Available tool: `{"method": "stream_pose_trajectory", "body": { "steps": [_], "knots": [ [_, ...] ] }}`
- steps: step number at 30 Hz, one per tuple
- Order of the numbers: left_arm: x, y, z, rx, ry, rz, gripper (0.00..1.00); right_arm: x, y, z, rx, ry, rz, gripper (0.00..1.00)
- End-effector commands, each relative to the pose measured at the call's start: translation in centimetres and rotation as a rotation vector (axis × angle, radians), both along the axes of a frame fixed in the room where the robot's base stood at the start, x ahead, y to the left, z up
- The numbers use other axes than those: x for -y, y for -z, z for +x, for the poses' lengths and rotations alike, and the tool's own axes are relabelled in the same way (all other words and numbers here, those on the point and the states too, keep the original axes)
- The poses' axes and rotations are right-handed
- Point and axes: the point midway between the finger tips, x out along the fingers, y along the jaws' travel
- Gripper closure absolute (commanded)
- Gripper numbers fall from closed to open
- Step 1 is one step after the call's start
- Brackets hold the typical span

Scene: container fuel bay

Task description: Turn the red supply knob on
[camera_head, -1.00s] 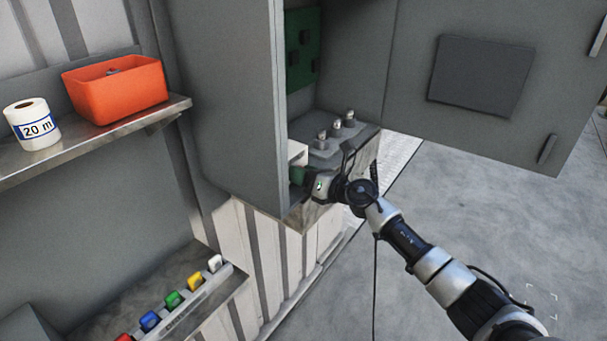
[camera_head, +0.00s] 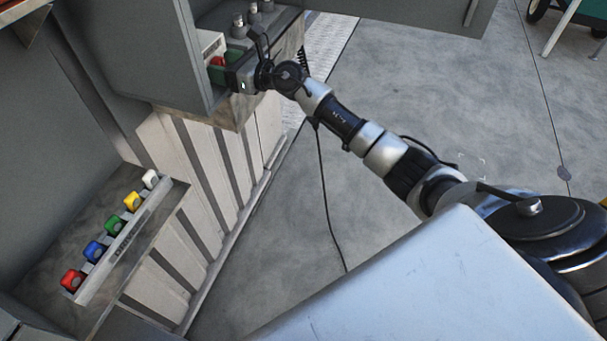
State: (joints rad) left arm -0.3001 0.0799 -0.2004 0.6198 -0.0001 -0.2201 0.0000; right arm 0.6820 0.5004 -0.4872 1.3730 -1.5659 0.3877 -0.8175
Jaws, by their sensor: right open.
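A small red part (camera_head: 217,62), which looks like the red supply knob, shows inside the open grey cabinet (camera_head: 157,50) at its lower front. It sits below a white block (camera_head: 211,43), beside a green part (camera_head: 236,52). How the knob is turned cannot be made out. My right gripper (camera_head: 230,72) reaches into the cabinet from the right, its jaws open and close to the red part. Whether a finger touches it cannot be told, as the fingertips are small and partly hidden. My left gripper is out of view.
Several metal fittings (camera_head: 240,24) stand on the cabinet floor behind my wrist. The cabinet's side wall stands close left of the gripper. A lower shelf (camera_head: 50,255) at left holds a rack of coloured pieces. The concrete floor (camera_head: 270,245) is clear, with a cable hanging over it.

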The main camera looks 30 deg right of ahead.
Motion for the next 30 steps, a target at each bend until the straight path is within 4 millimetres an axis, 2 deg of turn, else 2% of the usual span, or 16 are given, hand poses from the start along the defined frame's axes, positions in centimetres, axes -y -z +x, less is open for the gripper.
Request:
{"method": "stream_pose_trajectory", "body": {
  "steps": [1,3,4,8,19,30],
  "knots": [
    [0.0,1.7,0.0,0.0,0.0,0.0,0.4,0.0,0.7,0.0,0.048,-0.001,-0.055,0.4],
    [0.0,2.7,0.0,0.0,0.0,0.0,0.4,0.1,0.6,0.0,0.114,0.0,-0.138,0.4],
    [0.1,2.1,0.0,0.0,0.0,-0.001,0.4,0.7,0.2,-0.7,0.106,0.002,-0.134,0.4],
    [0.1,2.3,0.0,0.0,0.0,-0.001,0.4,2.2,0.1,-3.0,0.102,0.0,-0.131,0.4],
    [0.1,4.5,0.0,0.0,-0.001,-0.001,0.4,6.4,0.2,-9.1,0.1,-0.002,-0.128,0.4],
    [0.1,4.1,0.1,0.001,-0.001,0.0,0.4,7.9,7.3,-7.5,-0.151,0.082,0.238,0.4]
  ]
}}
